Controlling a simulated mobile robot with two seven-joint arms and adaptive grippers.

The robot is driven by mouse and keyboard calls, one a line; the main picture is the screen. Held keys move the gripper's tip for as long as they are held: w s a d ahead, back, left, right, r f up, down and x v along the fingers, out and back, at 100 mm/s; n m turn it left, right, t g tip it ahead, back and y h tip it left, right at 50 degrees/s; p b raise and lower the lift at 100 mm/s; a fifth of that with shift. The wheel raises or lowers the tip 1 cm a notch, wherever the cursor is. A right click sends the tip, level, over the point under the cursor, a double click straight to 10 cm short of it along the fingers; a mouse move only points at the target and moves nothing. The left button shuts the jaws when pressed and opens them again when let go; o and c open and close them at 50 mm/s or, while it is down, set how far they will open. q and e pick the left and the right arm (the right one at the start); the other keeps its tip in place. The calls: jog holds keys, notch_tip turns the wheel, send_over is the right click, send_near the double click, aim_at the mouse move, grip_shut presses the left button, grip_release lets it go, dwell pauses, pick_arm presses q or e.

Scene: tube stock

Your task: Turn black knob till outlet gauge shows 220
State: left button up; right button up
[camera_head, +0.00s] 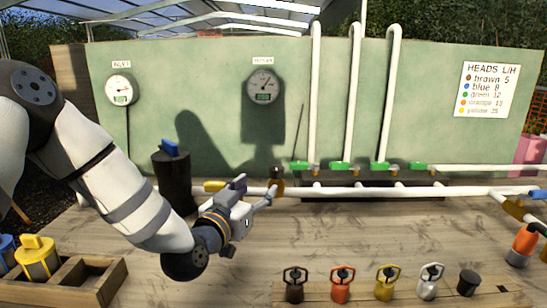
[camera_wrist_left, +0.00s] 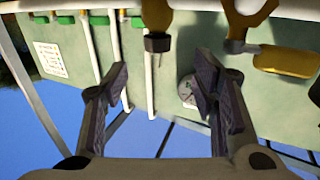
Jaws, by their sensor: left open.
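The black knob (camera_head: 277,172) sits on top of a brass valve body (camera_head: 278,187) on the white pipe. In the left wrist view, which is upside down, the knob (camera_wrist_left: 157,43) appears beyond and between the two fingertips. My left gripper (camera_head: 256,189) is open and empty, just left of the valve; its fingers (camera_wrist_left: 162,72) are spread apart. Two round gauges hang on the green wall: one at left (camera_head: 121,90) and one above the valve (camera_head: 263,86). My right gripper is out of view.
A yellow-handled valve (camera_head: 214,186) and a dark cylinder with a blue top (camera_head: 173,178) stand near my left arm. White risers with green valves (camera_head: 340,166) are to the right. Several coloured heads stand on a wooden rack (camera_head: 455,301) in front. The middle tabletop is clear.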

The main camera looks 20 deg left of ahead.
aim_at(277, 167)
pick_arm(q)
jog(key=w, duration=0.3)
jog(key=w+d+b, duration=0.1)
jog(key=w, duration=0.3)
jog(key=w+b, duration=0.1)
jog(key=w, duration=0.2)
jog(key=shift+w+d, duration=0.3)
jog(key=shift+w, duration=0.05)
jog(key=shift+w+r, duration=0.2)
jog(key=shift+w, duration=0.05)
jog(key=shift+r, duration=0.1)
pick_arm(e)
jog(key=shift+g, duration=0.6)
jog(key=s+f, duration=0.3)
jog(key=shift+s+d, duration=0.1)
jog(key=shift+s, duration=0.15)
pick_arm(q)
jog(key=shift+c, duration=0.6)
jog(key=c, duration=1)
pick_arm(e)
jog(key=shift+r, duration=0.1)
